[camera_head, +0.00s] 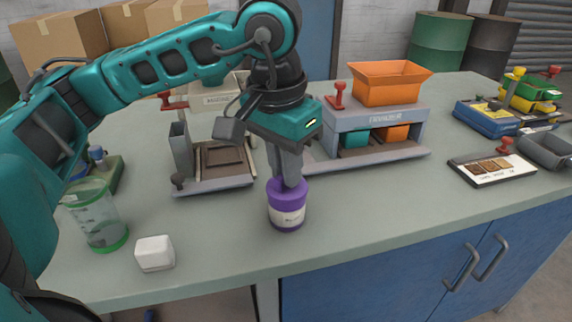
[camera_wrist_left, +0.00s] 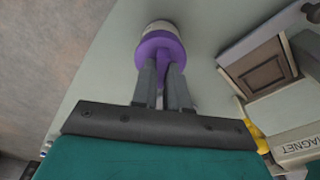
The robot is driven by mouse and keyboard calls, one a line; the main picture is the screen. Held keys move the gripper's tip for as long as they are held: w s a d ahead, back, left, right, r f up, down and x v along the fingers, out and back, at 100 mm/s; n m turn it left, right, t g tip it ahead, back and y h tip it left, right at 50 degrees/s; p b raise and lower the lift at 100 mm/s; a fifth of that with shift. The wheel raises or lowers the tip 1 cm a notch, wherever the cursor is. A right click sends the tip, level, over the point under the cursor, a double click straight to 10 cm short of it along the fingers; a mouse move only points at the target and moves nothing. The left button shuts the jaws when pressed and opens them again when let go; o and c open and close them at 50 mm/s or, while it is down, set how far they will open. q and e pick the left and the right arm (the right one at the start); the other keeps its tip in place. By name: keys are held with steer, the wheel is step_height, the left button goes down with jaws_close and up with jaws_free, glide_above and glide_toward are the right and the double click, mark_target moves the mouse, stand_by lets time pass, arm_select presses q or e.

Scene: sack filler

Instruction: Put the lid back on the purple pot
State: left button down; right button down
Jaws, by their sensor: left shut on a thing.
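The purple pot (camera_head: 287,217) stands upright near the front edge of the bench, with a pale label around its side. Its purple lid (camera_head: 273,186) is at the pot's top, and I see no clear gap between them. My left gripper (camera_head: 290,184) points down over the pot and is shut on the lid's knob. In the left wrist view the gripper's fingers (camera_wrist_left: 163,100) close on the purple knob, with the lid's disc (camera_wrist_left: 160,45) beyond and part of the pot's pale label (camera_wrist_left: 160,26) past it. The seating of the lid is hard to tell. My right gripper is not in view.
A white block (camera_head: 154,254) and a clear cup with a green base (camera_head: 102,222) stand to the left. A grey tray station (camera_head: 215,185) and the grinder with an orange hopper (camera_head: 390,85) stand behind.

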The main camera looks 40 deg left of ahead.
arm_select(q)
steer(key=c, duration=0.6)
jaws_free()
steer(key=shift+r, duration=0.1)
steer(key=shift+r+p, duration=2.25)
steer(key=shift+r, duration=1.2)
steer(key=shift+c, duration=0.3)
jaws_close()
